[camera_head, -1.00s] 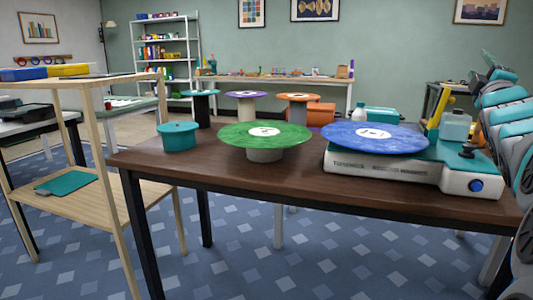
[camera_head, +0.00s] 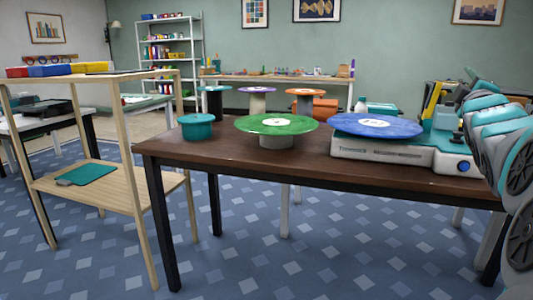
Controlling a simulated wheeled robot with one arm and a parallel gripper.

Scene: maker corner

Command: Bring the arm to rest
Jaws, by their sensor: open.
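My arm (camera_head: 500,128), with teal and grey links, is folded at the right edge of the head view, beside the right end of the dark table. I cannot make out my gripper or its fingertips. They are hidden behind the arm or outside the picture. No object is seen held by the visible links.
A wooden shelf unit (camera_head: 140,200) stands left. Patterned floor (camera_head: 330,255) is clear in front.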

